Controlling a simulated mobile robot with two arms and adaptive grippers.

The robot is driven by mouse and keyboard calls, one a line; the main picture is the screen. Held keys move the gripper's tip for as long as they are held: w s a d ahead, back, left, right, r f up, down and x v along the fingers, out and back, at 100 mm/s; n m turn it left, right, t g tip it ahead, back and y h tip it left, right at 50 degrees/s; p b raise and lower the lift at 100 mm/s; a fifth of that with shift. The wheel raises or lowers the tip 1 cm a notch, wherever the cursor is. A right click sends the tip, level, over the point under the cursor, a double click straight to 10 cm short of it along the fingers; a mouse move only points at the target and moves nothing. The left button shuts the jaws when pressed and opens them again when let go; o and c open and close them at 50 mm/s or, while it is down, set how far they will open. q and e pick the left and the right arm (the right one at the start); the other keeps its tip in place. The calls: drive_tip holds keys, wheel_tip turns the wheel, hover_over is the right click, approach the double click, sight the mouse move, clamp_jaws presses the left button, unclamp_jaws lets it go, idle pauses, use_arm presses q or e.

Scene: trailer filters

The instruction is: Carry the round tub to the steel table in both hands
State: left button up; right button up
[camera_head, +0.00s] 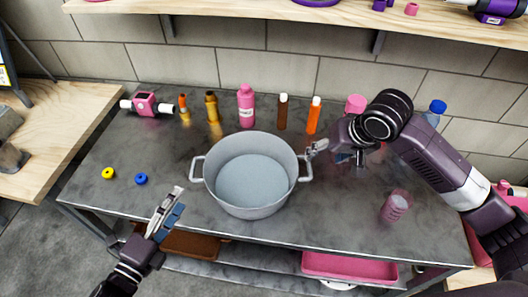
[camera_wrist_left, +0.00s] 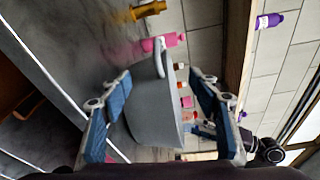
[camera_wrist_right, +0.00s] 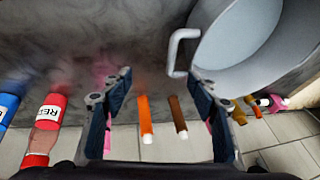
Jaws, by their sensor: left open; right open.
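The round grey tub (camera_head: 250,205) stands upright on a dark steel table (camera_head: 120,205), with a loop handle on its left and right sides. My left gripper (camera_head: 178,195) is open and empty, in front of and to the left of the left handle (camera_head: 196,169). In the left wrist view the tub (camera_wrist_left: 150,110) shows between the open fingers, apart from them. My right gripper (camera_head: 318,148) is open close to the right handle (camera_head: 305,168). In the right wrist view that handle (camera_wrist_right: 177,50) lies beyond the right finger, not between the fingers.
A row of bottles, including a pink one (camera_head: 246,107) and an orange one (camera_head: 314,115), stands behind the tub. A pink cup (camera_head: 395,206) is to the right. Yellow (camera_head: 108,173) and blue (camera_head: 141,178) rings lie at left. A wooden shelf (camera_head: 300,28) runs above.

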drive_tip(key=shift+v, duration=2.05)
use_arm(q)
drive_tip(key=p+v, duration=0.1)
drive_tip(key=v, duration=0.6)
use_arm(e)
drive_tip(key=shift+r, duration=0.65)
use_arm(q)
wheel_tip(320, 180, up, 9)
drive_tip(key=p, duration=0.8)
drive_tip(key=shift+f+p, duration=0.25)
drive_tip(key=shift+p, duration=0.15)
use_arm(e)
drive_tip(key=v, duration=0.7)
use_arm(q)
drive_tip(key=shift+s+f, duration=0.1)
use_arm(e)
drive_tip(key=shift+s+d+f, duration=0.1)
